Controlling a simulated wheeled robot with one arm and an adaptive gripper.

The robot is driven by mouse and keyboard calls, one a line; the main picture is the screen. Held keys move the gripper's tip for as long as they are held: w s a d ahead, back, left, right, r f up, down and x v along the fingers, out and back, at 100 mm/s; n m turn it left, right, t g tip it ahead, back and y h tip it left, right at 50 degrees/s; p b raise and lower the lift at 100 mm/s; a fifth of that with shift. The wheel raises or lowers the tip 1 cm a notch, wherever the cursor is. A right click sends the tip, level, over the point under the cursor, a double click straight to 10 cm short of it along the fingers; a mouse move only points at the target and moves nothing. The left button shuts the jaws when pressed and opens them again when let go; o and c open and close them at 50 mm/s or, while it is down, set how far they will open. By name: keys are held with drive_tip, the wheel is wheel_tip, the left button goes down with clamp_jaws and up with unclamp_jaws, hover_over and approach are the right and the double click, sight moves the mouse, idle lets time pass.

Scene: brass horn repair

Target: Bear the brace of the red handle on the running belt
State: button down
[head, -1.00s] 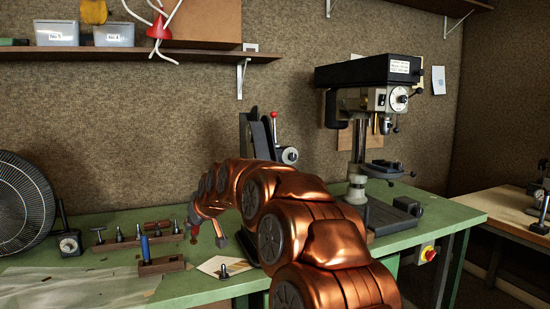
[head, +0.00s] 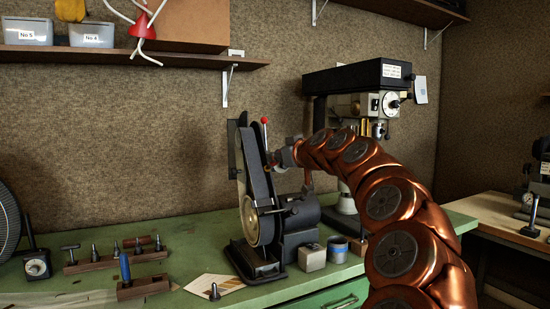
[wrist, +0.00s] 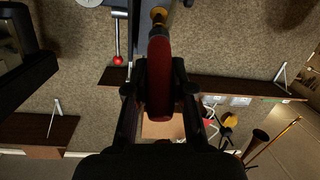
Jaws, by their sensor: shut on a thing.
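My gripper (wrist: 160,85) is shut on the red handle (wrist: 158,75), which runs lengthwise between the two fingers in the wrist view. A brass ferrule (wrist: 159,16) sits at the handle's far end, by the top edge; the brace beyond it cannot be made out. In the head view my gripper (head: 272,158) is beside the upper right part of the belt grinder, close to its dark upright belt (head: 259,175). I cannot tell whether the brace touches the belt, or whether the belt runs.
A lever with a red knob (head: 265,121) stands up behind the belt; it also shows in the wrist view (wrist: 117,60). A drill press (head: 356,78) stands to the right.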

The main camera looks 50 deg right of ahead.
sight(269, 164)
drive_tip(key=shift+w+a+f+b, duration=0.1)
drive_tip(key=shift+f+b, duration=0.15)
drive_tip(key=shift+b, duration=0.4)
drive_tip(key=shift+w+d+f+b, duration=0.3)
drive_tip(key=shift+w+f, duration=0.15)
drive_tip(key=shift+w, duration=0.3)
drive_tip(key=shift+w+d+f+b, duration=0.3)
drive_tip(key=shift+w+f, duration=0.2)
drive_tip(key=shift+w, duration=0.3)
drive_tip(key=shift+w+d+f+b, duration=0.2)
drive_tip(key=shift+w+f+b, duration=0.2)
drive_tip(key=shift+w, duration=0.35)
drive_tip(key=shift+w+d+f+b, duration=0.35)
drive_tip(key=shift+w+f, duration=0.2)
drive_tip(key=shift+w, duration=0.25)
drive_tip(key=shift+w+f+b, duration=0.1)
drive_tip(key=shift+b, duration=0.4)
idle(1.2)
idle(1.0)
drive_tip(key=shift+s+a+r+b, duration=0.35)
drive_tip(key=shift+s+r, duration=0.3)
drive_tip(key=shift+s, duration=0.35)
drive_tip(key=shift+s+a+r+b, duration=0.3)
drive_tip(key=shift+s+r, duration=0.35)
drive_tip(key=shift+s, duration=0.3)
drive_tip(key=shift+s+a+r+b, duration=0.25)
drive_tip(key=shift+s+a+r, duration=0.15)
drive_tip(key=shift+s+r, duration=0.45)
drive_tip(key=shift+s+f, duration=0.1)
drive_tip(key=shift+f, duration=0.1)
